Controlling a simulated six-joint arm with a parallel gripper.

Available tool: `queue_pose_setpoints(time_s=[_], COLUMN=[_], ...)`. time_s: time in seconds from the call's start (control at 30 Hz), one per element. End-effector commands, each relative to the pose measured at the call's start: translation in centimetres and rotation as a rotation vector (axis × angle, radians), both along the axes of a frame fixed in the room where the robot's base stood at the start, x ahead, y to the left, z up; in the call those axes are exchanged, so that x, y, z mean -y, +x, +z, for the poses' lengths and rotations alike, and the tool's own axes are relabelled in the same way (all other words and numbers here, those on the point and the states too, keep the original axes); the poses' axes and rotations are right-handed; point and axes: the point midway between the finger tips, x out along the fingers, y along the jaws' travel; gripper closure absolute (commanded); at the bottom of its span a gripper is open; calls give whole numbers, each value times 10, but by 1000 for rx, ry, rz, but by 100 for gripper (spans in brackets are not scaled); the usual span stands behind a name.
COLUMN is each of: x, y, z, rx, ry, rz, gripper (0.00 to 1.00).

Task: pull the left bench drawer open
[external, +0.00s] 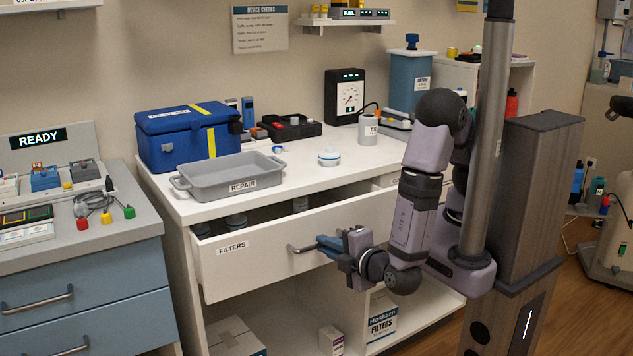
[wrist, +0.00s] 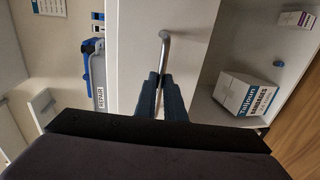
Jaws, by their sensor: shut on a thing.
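The left bench drawer, labelled FILTERS (external: 240,272), is pulled out from the white bench, and dark cylinders show inside it. Its metal bar handle (external: 295,249) runs along the front. My gripper (external: 325,245) is shut on the handle, with its blue fingers at the drawer front. In the wrist view the two fingers (wrist: 160,95) close around the handle (wrist: 165,45), whose bent end shows beyond them against the white drawer front (wrist: 190,25). The part of the handle between the fingers is mostly hidden.
A grey REPAIR tray (external: 230,178) and a blue case (external: 186,137) stand on the bench top above the drawer. A blue cabinet (external: 85,290) stands close at left. A filter box (external: 382,316) sits on the open shelf below. Open space lies in front of the drawer.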

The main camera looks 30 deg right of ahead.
Motion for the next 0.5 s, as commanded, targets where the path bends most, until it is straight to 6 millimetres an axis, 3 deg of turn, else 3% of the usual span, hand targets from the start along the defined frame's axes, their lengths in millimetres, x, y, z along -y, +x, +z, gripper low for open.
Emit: queue_pose_setpoints(time_s=[0.03,0.13,0.5], x=[-1,-1,0], y=[0,0,0], z=[0,0,2], rx=[1,1,1], ry=[1,1,0], rz=[3,3,1], gripper=[100,73,73])
